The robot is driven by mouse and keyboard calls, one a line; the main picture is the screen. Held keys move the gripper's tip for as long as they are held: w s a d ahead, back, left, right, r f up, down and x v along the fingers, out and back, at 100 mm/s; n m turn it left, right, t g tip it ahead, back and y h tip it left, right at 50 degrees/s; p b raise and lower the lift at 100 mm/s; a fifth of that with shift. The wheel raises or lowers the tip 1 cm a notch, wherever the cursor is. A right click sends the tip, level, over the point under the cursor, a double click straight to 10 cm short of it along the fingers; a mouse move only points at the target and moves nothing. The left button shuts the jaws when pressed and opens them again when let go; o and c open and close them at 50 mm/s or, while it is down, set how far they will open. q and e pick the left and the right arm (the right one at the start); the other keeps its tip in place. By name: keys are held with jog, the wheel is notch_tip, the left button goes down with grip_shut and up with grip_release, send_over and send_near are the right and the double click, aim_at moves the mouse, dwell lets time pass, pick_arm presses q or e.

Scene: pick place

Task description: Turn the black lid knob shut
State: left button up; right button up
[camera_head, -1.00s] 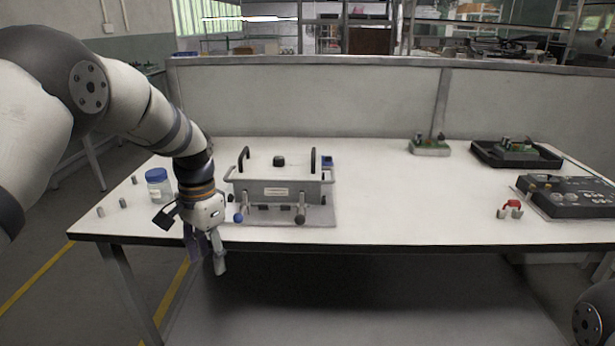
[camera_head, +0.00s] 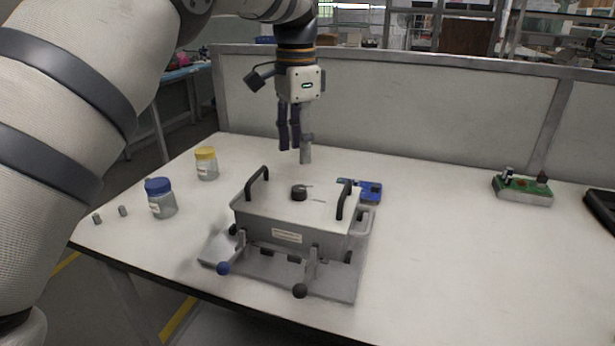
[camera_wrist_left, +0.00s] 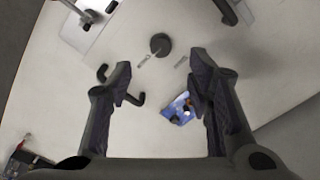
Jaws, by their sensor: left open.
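The black lid knob (camera_head: 299,192) stands on top of a grey metal box (camera_head: 287,238), between two black arched handles. In the left wrist view the knob (camera_wrist_left: 160,44) lies beyond the fingertips, near the middle between them. My left gripper (camera_head: 297,152) points down above and behind the knob in the head view, with nothing touching it. In the left wrist view its two fingers (camera_wrist_left: 158,75) are spread apart and empty. The box sits on a grey base plate (camera_head: 340,286) with a blue ball knob (camera_head: 223,268) and a black ball knob (camera_head: 300,290) at its front. My right gripper is not seen.
A blue-lidded jar (camera_head: 161,198) and a yellow-lidded jar (camera_head: 207,164) stand left of the box. A blue device (camera_head: 370,191) lies behind its right side. A green circuit board (camera_head: 523,188) is farther right.

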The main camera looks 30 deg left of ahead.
aim_at(299, 188)
pick_arm(q)
notch_tip(299, 188, down, 9)
jog(key=shift+w+r, duration=0.15)
grip_shut()
